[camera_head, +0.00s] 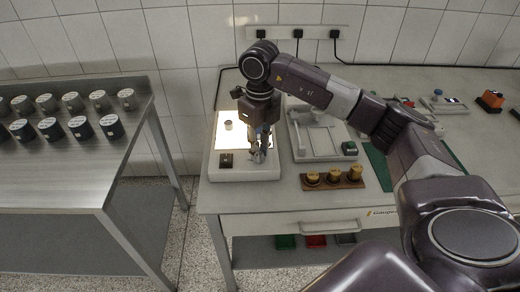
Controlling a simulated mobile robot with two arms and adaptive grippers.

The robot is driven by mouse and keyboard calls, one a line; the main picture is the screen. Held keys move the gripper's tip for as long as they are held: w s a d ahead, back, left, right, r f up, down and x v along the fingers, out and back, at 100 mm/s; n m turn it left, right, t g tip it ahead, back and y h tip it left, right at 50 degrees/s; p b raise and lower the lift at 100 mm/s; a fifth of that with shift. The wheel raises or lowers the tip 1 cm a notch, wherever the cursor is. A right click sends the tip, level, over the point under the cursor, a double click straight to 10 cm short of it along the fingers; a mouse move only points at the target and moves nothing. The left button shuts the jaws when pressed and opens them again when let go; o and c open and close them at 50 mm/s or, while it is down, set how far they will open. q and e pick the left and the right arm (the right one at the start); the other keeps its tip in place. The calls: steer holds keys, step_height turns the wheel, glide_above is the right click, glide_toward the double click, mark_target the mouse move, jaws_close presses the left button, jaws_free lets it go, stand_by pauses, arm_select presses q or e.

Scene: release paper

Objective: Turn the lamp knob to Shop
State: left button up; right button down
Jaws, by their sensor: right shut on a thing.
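The lamp is a white unit (243,174) at the left end of the bench, with a bright lit panel (228,143) on top. My left gripper is out of view.
A grey device (318,152) stands right of the lamp. A wooden block with yellow-topped pieces (333,181) lies in front of it. A metal table (60,180) with several cylinders is at left. My right arm spans the bench's right side.

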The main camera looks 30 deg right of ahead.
steer(key=shift+w+r, duration=0.1)
steer(key=shift+r, duration=0.1)
steer(key=c, duration=1.8)
jaws_free()
steer(key=shift+f, duration=0.1)
step_height(320, 180, up, 12)
